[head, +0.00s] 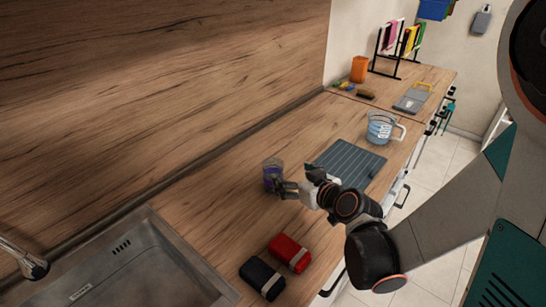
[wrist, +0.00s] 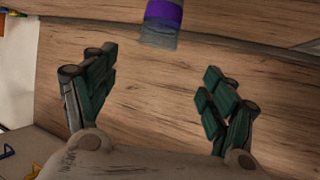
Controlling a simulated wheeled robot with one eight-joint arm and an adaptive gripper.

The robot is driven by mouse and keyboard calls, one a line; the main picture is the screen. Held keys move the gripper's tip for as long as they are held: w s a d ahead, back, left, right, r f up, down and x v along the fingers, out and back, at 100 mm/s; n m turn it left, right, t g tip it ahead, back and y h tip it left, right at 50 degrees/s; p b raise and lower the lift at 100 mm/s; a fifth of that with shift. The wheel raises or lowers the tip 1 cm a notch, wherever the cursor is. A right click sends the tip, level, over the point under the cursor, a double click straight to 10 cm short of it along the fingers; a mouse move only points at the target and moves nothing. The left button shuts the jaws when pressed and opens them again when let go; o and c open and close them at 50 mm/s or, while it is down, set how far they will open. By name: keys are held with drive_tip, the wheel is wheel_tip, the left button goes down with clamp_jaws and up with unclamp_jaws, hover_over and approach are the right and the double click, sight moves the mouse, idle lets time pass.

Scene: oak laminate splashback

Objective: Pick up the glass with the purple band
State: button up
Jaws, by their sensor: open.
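The glass with the purple band (head: 272,174) stands upright on the wooden worktop, left of the dark ribbed mat, in the head view. In the wrist view the glass (wrist: 161,22) is at the top middle, cut off by the frame edge, with its purple band and greyish clear part showing. My gripper (head: 284,187) is right beside the glass in the head view. In the wrist view my gripper (wrist: 160,85) has its two green-padded fingers wide apart with nothing between them; the glass is beyond the fingertips. I cannot tell from the head view whether a finger touches it.
A dark ribbed mat (head: 345,163) and a measuring jug (head: 380,128) lie to the right. A red packet (head: 289,253) and a black packet (head: 262,278) lie in front, beside the sink (head: 130,275). The wooden splashback (head: 150,80) rises behind. Worktop left of the glass is clear.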

drive_tip(key=b, duration=0.2)
approach(269, 164)
drive_tip(key=w, duration=0.2)
drive_tip(key=shift+w+a+f+b, duration=0.4)
drive_tip(key=shift+w+a+f, duration=0.25)
drive_tip(key=shift+w+f, duration=0.25)
drive_tip(key=shift+w+a+f+b, duration=0.4)
drive_tip(key=shift+w+a+f, duration=0.3)
drive_tip(key=shift+w, duration=0.3)
drive_tip(key=shift+r, duration=0.1)
drive_tip(key=shift+c, duration=0.3)
drive_tip(key=c, duration=1.6)
